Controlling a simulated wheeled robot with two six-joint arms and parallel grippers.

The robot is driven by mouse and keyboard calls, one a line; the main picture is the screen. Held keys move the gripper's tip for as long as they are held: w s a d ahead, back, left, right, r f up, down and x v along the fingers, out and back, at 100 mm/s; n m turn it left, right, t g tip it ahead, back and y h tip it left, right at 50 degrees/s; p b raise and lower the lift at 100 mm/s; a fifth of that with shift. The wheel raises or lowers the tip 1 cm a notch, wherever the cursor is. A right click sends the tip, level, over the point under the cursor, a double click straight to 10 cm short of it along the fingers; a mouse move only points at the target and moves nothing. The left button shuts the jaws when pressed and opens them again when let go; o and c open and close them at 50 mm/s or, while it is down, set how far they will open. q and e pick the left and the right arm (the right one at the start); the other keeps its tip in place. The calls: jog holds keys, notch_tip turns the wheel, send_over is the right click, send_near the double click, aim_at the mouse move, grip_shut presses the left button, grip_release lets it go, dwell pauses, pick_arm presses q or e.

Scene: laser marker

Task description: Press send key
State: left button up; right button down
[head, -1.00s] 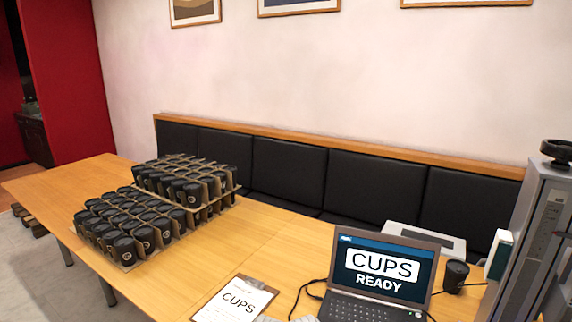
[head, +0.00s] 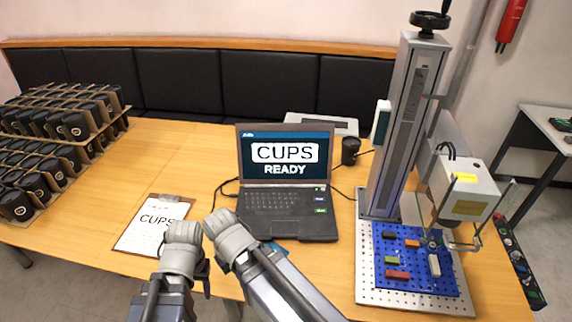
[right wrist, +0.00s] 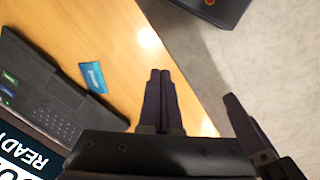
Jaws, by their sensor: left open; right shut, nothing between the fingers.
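An open laptop (head: 290,222) stands on the wooden table and its screen reads "CUPS READY". My right gripper (right wrist: 160,76) is shut and empty, above the table, apart from the laptop.
A clipboard marked "CUPS" (head: 152,224) lies left of the laptop. A laser marker column (head: 402,125) with a blue fixture plate (head: 400,280) stands at right. Racks of black cups (head: 40,165) fill the left. A blue card (right wrist: 94,77) lies by the laptop.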

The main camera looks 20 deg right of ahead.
jog(key=w+d+f+m+t+y+b, duration=0.25)
jog(key=w+d, duration=0.25)
jog(key=w, duration=0.3)
notch_tip(320, 180, up, 4)
jog(key=m+t+b, duration=0.3)
jog(key=m+t, duration=0.4)
jog(key=m, duration=0.3)
send_over(322, 213)
jog(key=shift+n+h, duration=0.25)
jog(key=shift+h, duration=0.1)
jog(key=shift+f, duration=0.15)
notch_tip(322, 213, down, 9)
jog(key=b, duration=0.8)
jog(key=shift+r, duration=0.2)
jog(key=shift+f+b, duration=0.4)
jog(key=shift+b, duration=0.15)
